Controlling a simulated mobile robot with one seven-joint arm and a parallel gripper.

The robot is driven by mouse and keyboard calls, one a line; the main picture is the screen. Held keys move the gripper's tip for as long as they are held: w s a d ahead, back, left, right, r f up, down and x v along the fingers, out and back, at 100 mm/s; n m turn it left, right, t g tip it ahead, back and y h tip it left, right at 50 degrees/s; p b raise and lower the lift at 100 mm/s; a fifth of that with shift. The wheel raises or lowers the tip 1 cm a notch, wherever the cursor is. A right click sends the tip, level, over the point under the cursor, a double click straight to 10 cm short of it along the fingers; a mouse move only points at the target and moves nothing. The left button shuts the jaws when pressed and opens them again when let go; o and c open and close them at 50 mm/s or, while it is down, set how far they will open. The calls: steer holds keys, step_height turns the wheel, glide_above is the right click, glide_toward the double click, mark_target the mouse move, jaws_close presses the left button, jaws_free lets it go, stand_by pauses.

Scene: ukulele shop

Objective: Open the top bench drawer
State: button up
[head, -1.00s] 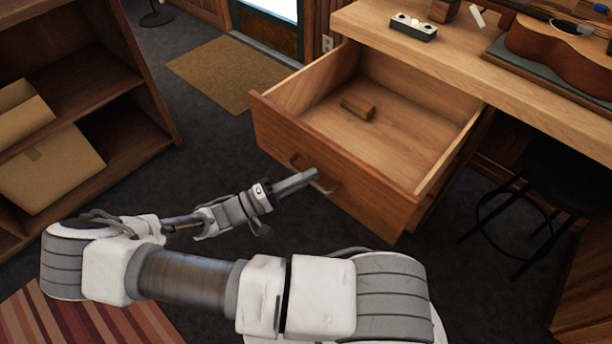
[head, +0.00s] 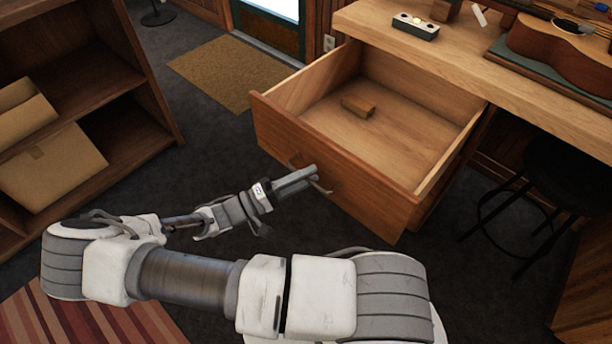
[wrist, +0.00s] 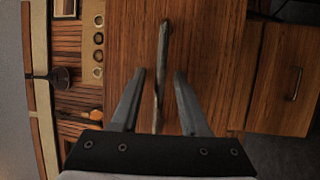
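The top bench drawer (head: 325,175) is pulled far out from under the workbench, its inside in full view in the head view. A wooden block (head: 358,107) lies on its floor. The drawer's curved metal handle (head: 322,188) is on the front panel, partly hidden by my fingers. My gripper (head: 310,177) is at the handle. In the wrist view, my gripper (wrist: 158,72) has its two fingers apart, with the handle (wrist: 162,60) running between them and a gap on each side. The drawer front (wrist: 205,60) fills the middle of that view.
The workbench top (head: 440,65) carries a ukulele (head: 560,45) on a mat and a small light-topped box (head: 414,27). A black stool (head: 565,185) stands at right. A shelf (head: 85,75) with cardboard boxes is at left. Dark carpet lies open around the drawer front.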

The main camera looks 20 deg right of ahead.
steer(key=a+f, duration=0.3)
steer(key=a, duration=1.4)
steer(key=shift+a, duration=0.1)
